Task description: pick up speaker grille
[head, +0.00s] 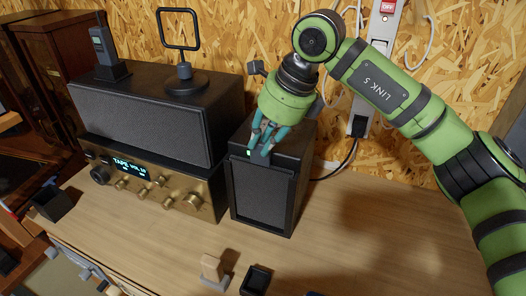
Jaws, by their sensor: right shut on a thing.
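The speaker grille (262,196) is a dark grey panel in a black frame on the front of a small black speaker box (296,165). It stands upright, flush or nearly flush with the box front. My right gripper (260,151) reaches down from above, its teal fingers shut on the grille's top edge. The fingers hide part of that edge, so I cannot tell whether the grille is apart from the box. My left gripper is not in view.
A gold receiver (150,187) with a large black speaker (140,122) on it stands close on the left. A walkie-talkie (103,47) and a square-loop stand (184,70) are on top. Small items (212,270) lie at the front. The bench (370,235) is clear on the right.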

